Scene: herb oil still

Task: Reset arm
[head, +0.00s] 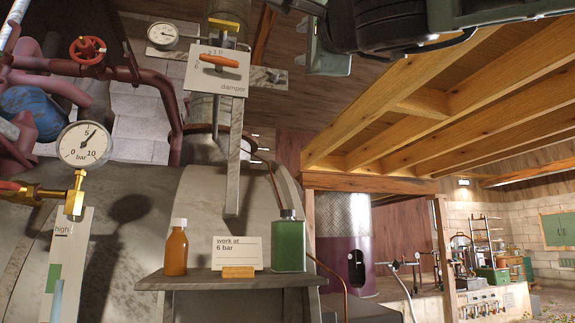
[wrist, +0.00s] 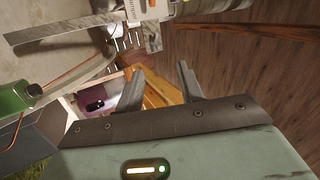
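My gripper (wrist: 157,74) shows in the wrist view with its two fingers apart and nothing between them. Part of my arm shows at the top right of the head view, high up to the right of the damper plate. The gripper is clear of the shelf and the things on it.
In the head view a shelf (head: 190,283) holds a brown bottle (head: 176,250), a "work at 6 bar" card (head: 238,251) and a green can (head: 289,243). Above are a damper plate with an orange handle (head: 219,61) and a pressure gauge (head: 84,145). Wooden beams (head: 440,104) cross the right.

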